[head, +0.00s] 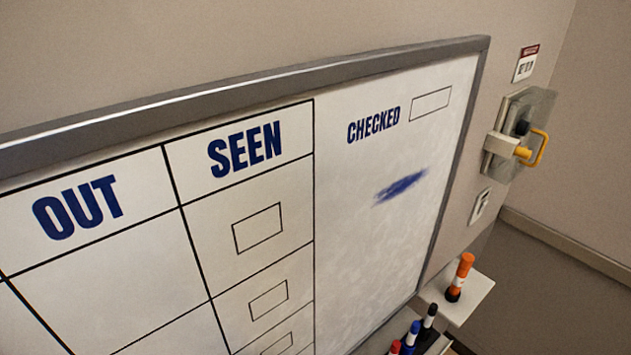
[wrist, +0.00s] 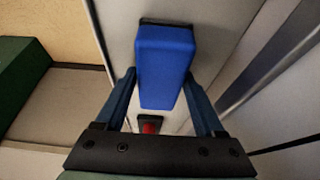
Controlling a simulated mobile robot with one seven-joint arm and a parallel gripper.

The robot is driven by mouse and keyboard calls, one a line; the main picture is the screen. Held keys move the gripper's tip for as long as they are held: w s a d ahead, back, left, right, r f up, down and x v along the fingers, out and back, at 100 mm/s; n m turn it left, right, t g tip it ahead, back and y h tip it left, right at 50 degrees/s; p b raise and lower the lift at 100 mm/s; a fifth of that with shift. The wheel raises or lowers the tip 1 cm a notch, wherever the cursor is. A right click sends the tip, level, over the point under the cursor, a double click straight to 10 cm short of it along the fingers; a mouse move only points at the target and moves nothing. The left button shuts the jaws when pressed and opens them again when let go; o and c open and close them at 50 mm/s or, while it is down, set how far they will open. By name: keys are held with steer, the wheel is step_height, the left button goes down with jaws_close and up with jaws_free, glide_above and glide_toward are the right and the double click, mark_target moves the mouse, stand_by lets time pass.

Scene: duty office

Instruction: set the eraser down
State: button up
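A blue block with a dark strip at its far end, which looks like the eraser (wrist: 166,60), is between the fingers of my gripper (wrist: 162,82) in the wrist view. The fingertips meet its two sides, so my gripper looks shut on it. The surface under it is partly hidden by the block and the gripper. The head view shows neither my gripper nor the eraser. It shows the whiteboard (head: 345,240), with a blue smear (head: 400,187) in the CHECKED column.
An orange marker (head: 461,275) stands on a small white shelf (head: 473,292) right of the board. A yellow-handled wall fitting (head: 522,138) juts out. A red-and-dark object (wrist: 150,127) shows beyond my gripper.

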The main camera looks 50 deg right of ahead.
steer(key=shift+o, duration=1.3)
steer(key=shift+r, duration=0.1)
steer(key=b+v, duration=0.1)
steer(key=v, duration=1.1)
